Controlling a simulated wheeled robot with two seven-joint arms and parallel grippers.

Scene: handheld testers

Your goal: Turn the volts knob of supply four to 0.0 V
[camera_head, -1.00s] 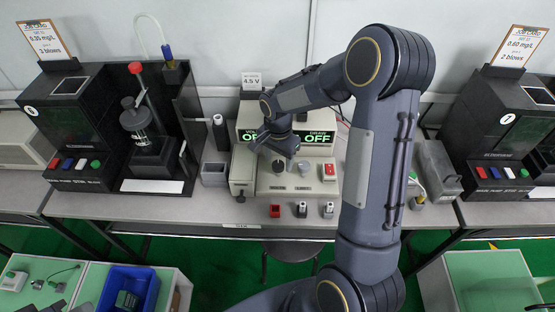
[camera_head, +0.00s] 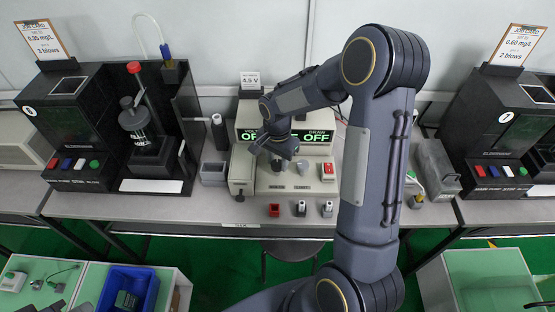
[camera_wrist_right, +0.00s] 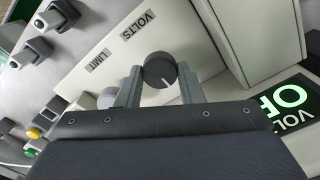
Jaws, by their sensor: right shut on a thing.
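The beige power supply (camera_head: 243,165) stands on the bench in the middle, under a small card that seems to read 4.5 V (camera_head: 250,80). My right gripper (camera_head: 278,161) is over its front panel. In the wrist view, the two fingers of my right gripper (camera_wrist_right: 161,84) are shut on the dark round volts knob (camera_wrist_right: 159,68), one on each side. The knob's white pointer line faces the gripper, slightly right. The VOLTS label is readable beside it. The lit display (camera_wrist_right: 286,101) reads OFF, partly cut off. My left gripper is not in view.
A second, paler limit knob (camera_wrist_right: 108,97) is close beside the fingers. Black testers stand at left (camera_head: 75,115) and right (camera_head: 500,125). Small red and grey parts lie at the bench front.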

